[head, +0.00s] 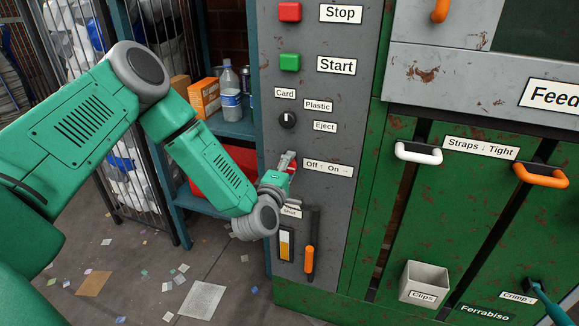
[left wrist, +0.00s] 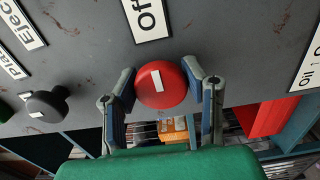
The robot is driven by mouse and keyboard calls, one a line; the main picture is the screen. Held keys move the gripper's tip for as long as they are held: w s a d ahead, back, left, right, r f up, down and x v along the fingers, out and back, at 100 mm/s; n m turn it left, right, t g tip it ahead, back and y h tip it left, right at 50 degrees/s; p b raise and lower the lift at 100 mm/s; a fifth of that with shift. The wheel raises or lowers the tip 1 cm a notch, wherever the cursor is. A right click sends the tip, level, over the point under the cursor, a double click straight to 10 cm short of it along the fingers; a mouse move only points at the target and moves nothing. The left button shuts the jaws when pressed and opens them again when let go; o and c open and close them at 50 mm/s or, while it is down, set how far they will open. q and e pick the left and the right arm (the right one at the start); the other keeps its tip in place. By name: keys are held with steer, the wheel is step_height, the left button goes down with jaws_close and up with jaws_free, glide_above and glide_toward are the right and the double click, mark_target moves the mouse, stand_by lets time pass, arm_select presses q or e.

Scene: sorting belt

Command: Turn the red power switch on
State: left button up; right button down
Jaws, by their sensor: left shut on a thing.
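The red power switch (left wrist: 163,93) is a round red knob with a white mark on its face, set in the grey control panel. In the left wrist view it sits between the two fingers of my left gripper (left wrist: 161,92), one on each side. The mark lies roughly in line with the "Off" label (left wrist: 150,18). In the head view my left gripper (head: 288,164) is at the panel, just left of the "Off : On" label (head: 327,168), and covers most of the knob. It is shut on the knob. My right gripper is not in view.
Above are a red Stop button (head: 290,12), a green Start button (head: 290,62) and a black selector knob (head: 287,121). Below is an orange-handled lever (head: 309,260). A shelf with a bottle (head: 230,93) and an orange box (head: 205,97) stands left of the panel.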

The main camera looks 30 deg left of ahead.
arm_select(q)
steer(key=o, duration=1.2)
steer(key=shift+s+f, duration=0.2)
steer(key=shift+f, duration=0.25)
steer(key=shift+c, duration=0.2)
steer(key=shift+w+r, duration=0.1)
steer(key=shift+r, duration=0.05)
steer(key=shift+r, duration=0.1)
steer(key=v, duration=1.2)
steer(key=shift+a, duration=0.1)
